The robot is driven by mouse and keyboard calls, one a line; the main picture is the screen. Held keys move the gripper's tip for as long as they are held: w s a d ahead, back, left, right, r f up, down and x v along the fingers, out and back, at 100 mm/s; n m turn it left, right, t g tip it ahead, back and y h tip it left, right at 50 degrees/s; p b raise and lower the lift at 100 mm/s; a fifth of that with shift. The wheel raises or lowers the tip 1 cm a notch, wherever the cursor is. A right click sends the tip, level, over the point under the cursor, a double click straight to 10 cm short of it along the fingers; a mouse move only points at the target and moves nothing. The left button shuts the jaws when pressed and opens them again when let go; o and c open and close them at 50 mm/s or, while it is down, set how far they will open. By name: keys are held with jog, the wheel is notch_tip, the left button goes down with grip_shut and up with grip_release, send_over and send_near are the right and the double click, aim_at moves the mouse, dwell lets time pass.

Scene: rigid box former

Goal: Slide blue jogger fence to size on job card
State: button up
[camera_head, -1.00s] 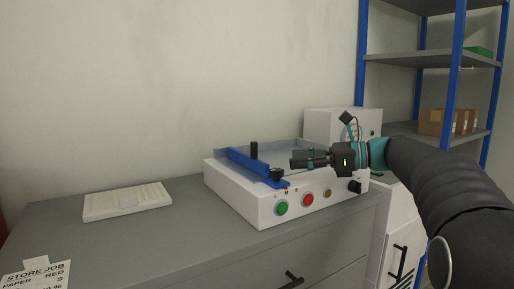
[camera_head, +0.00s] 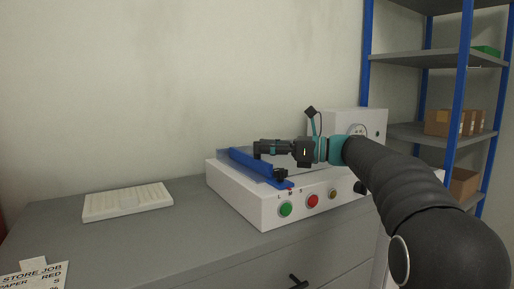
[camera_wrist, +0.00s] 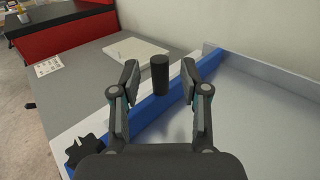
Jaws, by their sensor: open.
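The blue jogger fence (camera_head: 258,167) lies across the top of the white box-former machine (camera_head: 240,196). It also shows in the wrist view (camera_wrist: 148,108), with a black upright post (camera_wrist: 159,74) on it. A black knob (camera_head: 281,174) sits at the fence's front end, near small scale letters. My gripper (camera_wrist: 158,80) is open, with one finger on each side of the post and gaps showing. In the head view my gripper (camera_head: 258,149) is over the fence and hides most of the post. The job card (camera_head: 36,276) lies at lower left, partly cut off; it reads "STORE JOB", "PAPER", "RED", "S".
A pale tray-like block (camera_head: 128,202) lies on the grey counter (camera_head: 150,240). Blue-framed shelves (camera_head: 420,130) with boxes stand at right.

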jog(key=shift+w+a, duration=0.25)
jog(key=shift+a, duration=1)
grip_shut()
